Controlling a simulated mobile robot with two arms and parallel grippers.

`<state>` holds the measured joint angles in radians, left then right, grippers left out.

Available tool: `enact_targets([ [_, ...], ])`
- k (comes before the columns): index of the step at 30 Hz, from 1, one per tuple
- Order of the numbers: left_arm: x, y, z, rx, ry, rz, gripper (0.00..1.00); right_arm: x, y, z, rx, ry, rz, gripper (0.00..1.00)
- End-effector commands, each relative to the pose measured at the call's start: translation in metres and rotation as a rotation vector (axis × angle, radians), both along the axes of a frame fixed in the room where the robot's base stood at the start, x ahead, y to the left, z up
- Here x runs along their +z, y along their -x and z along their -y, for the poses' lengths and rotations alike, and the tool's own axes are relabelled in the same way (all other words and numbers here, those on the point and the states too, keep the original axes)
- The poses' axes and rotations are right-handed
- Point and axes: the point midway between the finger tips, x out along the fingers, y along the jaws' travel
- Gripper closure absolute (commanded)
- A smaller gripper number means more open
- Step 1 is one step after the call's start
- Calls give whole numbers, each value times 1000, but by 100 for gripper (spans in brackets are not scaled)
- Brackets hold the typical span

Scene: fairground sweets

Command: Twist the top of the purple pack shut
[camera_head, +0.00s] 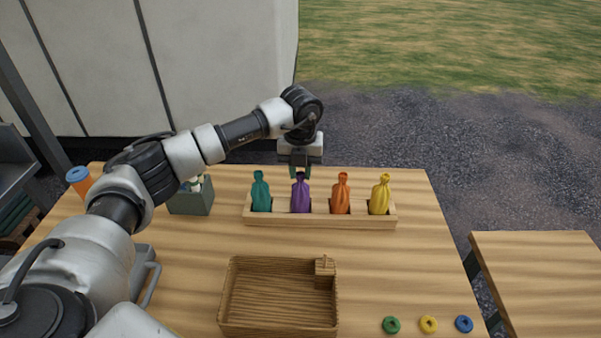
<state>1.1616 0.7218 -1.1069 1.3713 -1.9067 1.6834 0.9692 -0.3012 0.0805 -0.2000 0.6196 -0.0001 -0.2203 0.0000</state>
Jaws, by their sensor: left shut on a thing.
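The purple pack (300,197) stands upright in a slot of a light wooden rack (320,220), second from the left. My left gripper (300,174) points down over it, and its fingers are shut on the top of the purple pack. A teal pack (261,193) stands in the slot to its left. An orange pack (341,194) and a yellow pack (380,195) stand to its right. My right gripper does not show.
A brown wooden tray (228,300) lies nearer on the table (410,260). A grey-green box (190,200) and an orange cup with a blue top (79,180) are at left. Green (391,325), yellow (428,323) and blue (464,323) rings lie at front right. A second table (540,270) stands right.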

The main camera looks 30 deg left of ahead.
Motion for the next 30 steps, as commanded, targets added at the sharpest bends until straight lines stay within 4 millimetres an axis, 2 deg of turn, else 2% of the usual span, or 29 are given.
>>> enact_targets([
  [30, -2, 0, 0, -1481, 0, 0, 88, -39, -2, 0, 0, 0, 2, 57],
])
